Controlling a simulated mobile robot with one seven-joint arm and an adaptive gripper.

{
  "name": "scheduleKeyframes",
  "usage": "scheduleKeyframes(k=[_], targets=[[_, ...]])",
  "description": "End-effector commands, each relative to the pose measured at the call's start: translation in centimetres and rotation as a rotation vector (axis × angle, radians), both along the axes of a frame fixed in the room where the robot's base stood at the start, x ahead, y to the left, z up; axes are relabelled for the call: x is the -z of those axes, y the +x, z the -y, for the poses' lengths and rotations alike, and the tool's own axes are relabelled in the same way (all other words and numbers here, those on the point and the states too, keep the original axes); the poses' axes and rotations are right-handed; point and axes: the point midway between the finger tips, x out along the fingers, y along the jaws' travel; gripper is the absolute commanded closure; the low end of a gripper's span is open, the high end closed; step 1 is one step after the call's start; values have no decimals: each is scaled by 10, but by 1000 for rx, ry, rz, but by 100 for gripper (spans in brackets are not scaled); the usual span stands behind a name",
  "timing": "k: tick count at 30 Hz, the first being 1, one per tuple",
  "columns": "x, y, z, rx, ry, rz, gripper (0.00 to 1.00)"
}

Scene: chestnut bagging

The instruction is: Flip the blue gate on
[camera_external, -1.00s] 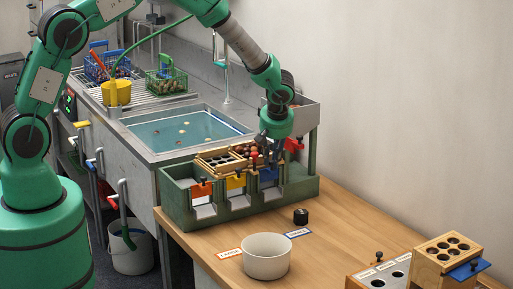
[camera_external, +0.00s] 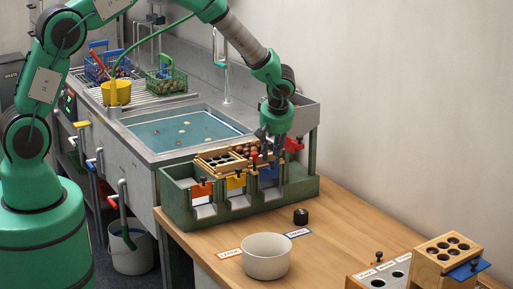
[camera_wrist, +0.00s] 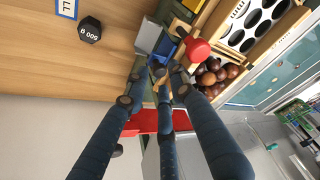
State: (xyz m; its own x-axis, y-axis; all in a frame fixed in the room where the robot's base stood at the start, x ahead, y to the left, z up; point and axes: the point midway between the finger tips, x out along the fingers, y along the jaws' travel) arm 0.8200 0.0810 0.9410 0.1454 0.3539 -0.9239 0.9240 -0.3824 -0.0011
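The blue gate (camera_external: 268,174) is the right one of the gates on the front of the green sorting box (camera_external: 240,212). It also shows in the wrist view (camera_wrist: 181,29), beyond the fingertips. My gripper (camera_external: 270,156) points down just above and behind this gate. In the wrist view its three dark fingers (camera_wrist: 158,76) lean in toward one another, with gaps between the tips and nothing clearly held. Part of the blue gate and its handle are hidden by the fingers, so I cannot tell whether they touch.
A red knob (camera_wrist: 197,48) is close beside the fingers. Brown chestnuts (camera_wrist: 213,75) lie beside a holed wooden tray (camera_wrist: 248,42). Orange (camera_external: 201,189) and yellow (camera_external: 236,182) gates sit to the left. A red gate (camera_external: 293,145) is to the right. A black weight (camera_external: 300,216) and white bowl (camera_external: 266,257) stand on the table.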

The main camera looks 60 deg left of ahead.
Motion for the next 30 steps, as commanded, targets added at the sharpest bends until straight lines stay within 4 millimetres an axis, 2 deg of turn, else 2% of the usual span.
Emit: scheduleKeyframes(k=[18,24,30], targets=[[-85,-12,32,2,0,3,75],[-99,-14,37,-1,0,1,75],[-101,-15,38,-1,0,0,75]])
